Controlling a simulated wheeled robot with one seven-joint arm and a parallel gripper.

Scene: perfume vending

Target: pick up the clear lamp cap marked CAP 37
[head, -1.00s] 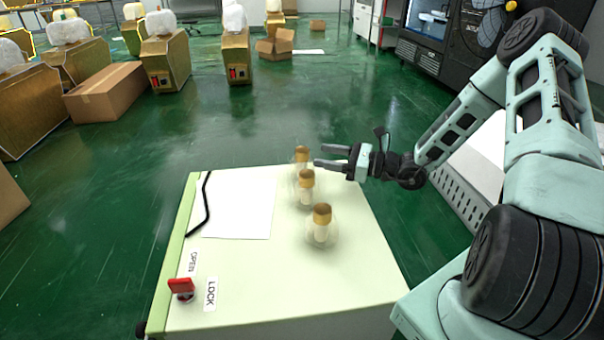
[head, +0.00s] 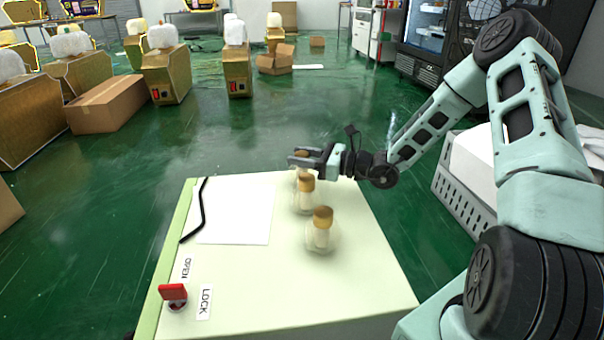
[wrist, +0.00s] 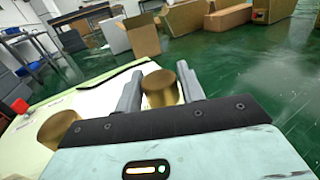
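Three clear bulb-shaped caps with gold tops stand in a row on the pale box top: the near cap (head: 320,232), the middle cap (head: 306,192) and the far cap (head: 301,173). No CAP 37 marking is readable on any. My gripper (head: 302,157) is at the far cap, its fingers on either side of the gold top. In the wrist view, that gold top (wrist: 160,88) stands between the two spread fingers, close to both; whether they touch it is unclear. Another gold top (wrist: 58,127) shows left of my gripper. The far cap's glass is mostly hidden.
The pale box top (head: 260,285) also carries a white sheet (head: 237,215), a black bent handle (head: 203,208) and a red switch (head: 173,293) by OPEN and LOCK labels. A grey crate (head: 463,195) stands at right. Green floor lies open beyond.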

